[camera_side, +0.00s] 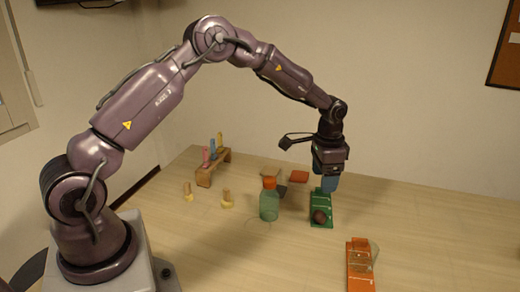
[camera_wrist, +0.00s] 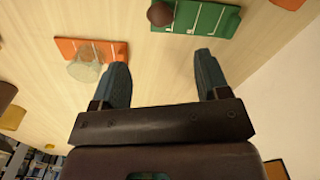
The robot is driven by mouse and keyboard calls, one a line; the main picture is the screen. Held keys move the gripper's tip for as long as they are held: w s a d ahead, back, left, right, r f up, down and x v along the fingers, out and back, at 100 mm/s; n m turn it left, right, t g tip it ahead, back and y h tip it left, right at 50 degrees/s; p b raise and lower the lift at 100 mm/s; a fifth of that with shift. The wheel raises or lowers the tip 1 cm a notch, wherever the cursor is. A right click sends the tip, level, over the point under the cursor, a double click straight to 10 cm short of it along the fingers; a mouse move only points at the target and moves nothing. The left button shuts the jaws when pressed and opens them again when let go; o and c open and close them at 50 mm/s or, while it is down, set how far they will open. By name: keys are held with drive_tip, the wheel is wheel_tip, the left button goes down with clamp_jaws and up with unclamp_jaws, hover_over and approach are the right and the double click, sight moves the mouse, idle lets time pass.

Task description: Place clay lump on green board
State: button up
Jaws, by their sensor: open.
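The clay lump (camera_side: 320,217) is a small dark brown ball resting on the green board (camera_side: 329,197), near its front end. In the wrist view the lump (camera_wrist: 160,14) lies at the left part of the green board (camera_wrist: 223,22), which has white lines across it. My gripper (camera_side: 329,185) is over the far part of the board, with its blue fingers pointing down. In the wrist view my gripper (camera_wrist: 161,60) has its two fingers wide apart with nothing between them. The lump is beyond the fingertips, apart from them.
An orange board (camera_side: 358,283) with a clear glass on it is at the front right. A green bottle with an orange cap (camera_side: 269,200) stands left of the green board. A wooden rack (camera_side: 205,179) with coloured pegs is at the back left.

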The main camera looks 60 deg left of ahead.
drive_tip(key=s+d+r+n+t+y, duration=0.1)
drive_tip(key=s+d+r, duration=0.1)
drive_tip(key=s+r, duration=0.55)
drive_tip(key=s+d+r+t, duration=0.1)
drive_tip(key=s+r, duration=0.3)
drive_tip(key=r, duration=0.6)
drive_tip(key=s+d+r+n+t, duration=0.1)
drive_tip(key=s+r, duration=0.1)
drive_tip(key=s, duration=0.7)
drive_tip(key=s+d+r+n+t+h, duration=0.1)
drive_tip(key=s+t, duration=0.1)
drive_tip(key=s, duration=0.7)
drive_tip(key=shift+s+d+r+n+t, duration=0.15)
drive_tip(key=shift+s+r+n+t, duration=0.15)
drive_tip(key=shift+r+n, duration=0.1)
